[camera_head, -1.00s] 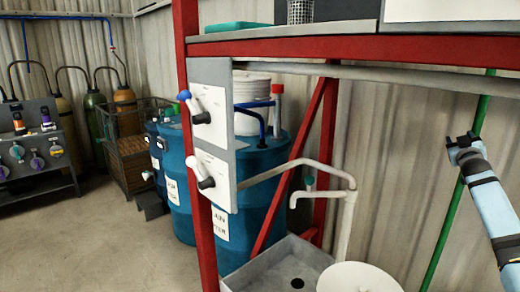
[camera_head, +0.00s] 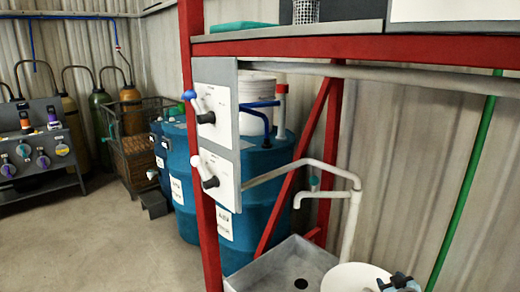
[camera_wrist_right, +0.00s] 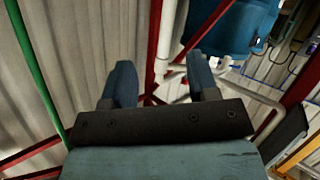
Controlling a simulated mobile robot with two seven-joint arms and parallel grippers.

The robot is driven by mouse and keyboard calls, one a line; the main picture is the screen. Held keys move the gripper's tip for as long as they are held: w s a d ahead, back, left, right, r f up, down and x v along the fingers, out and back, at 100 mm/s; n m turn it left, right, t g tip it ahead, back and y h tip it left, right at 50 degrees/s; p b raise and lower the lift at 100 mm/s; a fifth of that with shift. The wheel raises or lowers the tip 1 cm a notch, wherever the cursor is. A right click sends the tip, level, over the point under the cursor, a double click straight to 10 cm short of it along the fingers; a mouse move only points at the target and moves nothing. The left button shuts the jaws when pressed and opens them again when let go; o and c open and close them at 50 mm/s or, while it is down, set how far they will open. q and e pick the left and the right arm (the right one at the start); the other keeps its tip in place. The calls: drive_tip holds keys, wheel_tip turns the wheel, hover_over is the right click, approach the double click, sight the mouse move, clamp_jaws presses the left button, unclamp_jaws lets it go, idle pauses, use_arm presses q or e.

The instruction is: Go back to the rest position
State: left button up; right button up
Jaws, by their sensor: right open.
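My right gripper (camera_head: 400,283) shows at the bottom right edge of the head view, just in front of the white round lid or bucket (camera_head: 350,277). In the right wrist view its two blue fingers (camera_wrist_right: 160,85) stand apart with nothing between them, so it is open and empty. Most of my right arm is below the head view. My left gripper is not in view.
A red frame (camera_head: 350,47) with two lever panels (camera_head: 222,135) stands in front. A green pole (camera_head: 465,185) stands right.

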drive_tip(key=s+a+f+g+y, duration=0.1)
drive_tip(key=s+a+f, duration=0.5)
drive_tip(key=s, duration=0.4)
drive_tip(key=s+a+f+g+y, duration=0.15)
drive_tip(key=s+a+f, duration=0.25)
drive_tip(key=s+a, duration=0.45)
drive_tip(key=s+a+y, duration=0.1)
drive_tip(key=s+a, duration=0.2)
drive_tip(key=s, duration=0.5)
drive_tip(key=s+a+y, duration=0.1)
drive_tip(key=s+a, duration=0.2)
drive_tip(key=s, duration=0.6)
use_arm(q)
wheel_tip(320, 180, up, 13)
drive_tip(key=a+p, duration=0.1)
drive_tip(key=p, duration=1.3)
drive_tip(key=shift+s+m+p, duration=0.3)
drive_tip(key=shift+p, duration=0.05)
use_arm(e)
wheel_tip(320, 180, up, 14)
drive_tip(key=s, duration=0.1)
drive_tip(key=shift+d, duration=0.2)
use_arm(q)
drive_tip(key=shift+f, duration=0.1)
use_arm(e)
drive_tip(key=shift+h, duration=0.25)
